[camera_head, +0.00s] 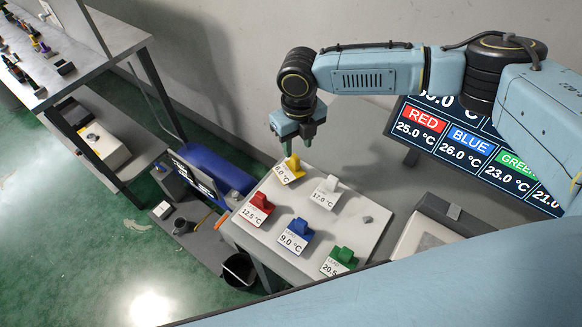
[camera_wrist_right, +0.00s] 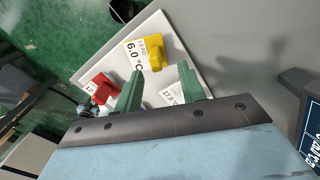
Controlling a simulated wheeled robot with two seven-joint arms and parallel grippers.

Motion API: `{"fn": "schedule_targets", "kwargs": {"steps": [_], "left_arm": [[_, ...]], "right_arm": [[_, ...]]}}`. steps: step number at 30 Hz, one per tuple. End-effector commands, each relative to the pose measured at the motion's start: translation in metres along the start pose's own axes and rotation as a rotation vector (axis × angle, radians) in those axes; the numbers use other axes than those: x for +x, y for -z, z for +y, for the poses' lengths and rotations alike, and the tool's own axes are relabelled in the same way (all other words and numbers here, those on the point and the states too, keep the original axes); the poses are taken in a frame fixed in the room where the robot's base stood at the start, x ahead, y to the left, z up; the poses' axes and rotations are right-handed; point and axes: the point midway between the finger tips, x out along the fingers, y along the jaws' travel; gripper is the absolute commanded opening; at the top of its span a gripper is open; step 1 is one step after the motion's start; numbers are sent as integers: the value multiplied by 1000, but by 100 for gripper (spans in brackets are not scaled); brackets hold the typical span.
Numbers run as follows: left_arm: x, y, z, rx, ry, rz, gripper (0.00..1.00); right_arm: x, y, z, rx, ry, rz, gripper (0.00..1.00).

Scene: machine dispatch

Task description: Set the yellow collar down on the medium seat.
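The only yellow thing I can make out clearly on the white table is a yellow piece (camera_head: 293,164) with a card reading 6.0 °C, at the far corner. It also shows in the right wrist view (camera_wrist_right: 155,54), its card reading LEAD. I cannot tell that it is a collar, and I cannot make out a medium seat. My right gripper (camera_head: 298,146) is just above the yellow piece, pointing down. In the right wrist view its fingers (camera_wrist_right: 160,80) are apart with nothing gripped between them. My left gripper is not in view.
The white table (camera_head: 362,237) also bears white (camera_head: 328,189), red (camera_head: 258,205), blue (camera_head: 301,230) and green (camera_head: 343,256) pieces with temperature cards. A screen (camera_head: 455,142) stands at right. A shelf with small parts (camera_head: 92,38) is at far left. A black bin (camera_head: 240,270) sits below.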

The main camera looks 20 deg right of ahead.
Motion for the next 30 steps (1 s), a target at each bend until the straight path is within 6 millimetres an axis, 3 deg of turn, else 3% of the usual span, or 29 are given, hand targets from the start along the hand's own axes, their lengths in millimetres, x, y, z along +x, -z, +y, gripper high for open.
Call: {"fn": "schedule_targets", "kwargs": {"steps": [8,15,23,30], "left_arm": [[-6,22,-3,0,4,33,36],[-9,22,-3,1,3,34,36],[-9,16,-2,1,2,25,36],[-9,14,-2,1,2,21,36]], "right_arm": [[24,2,5,-1,1,3,40],[56,3,7,1,0,1,40],[58,2,7,0,1,0,40],[58,2,7,1,1,0,10]]}}
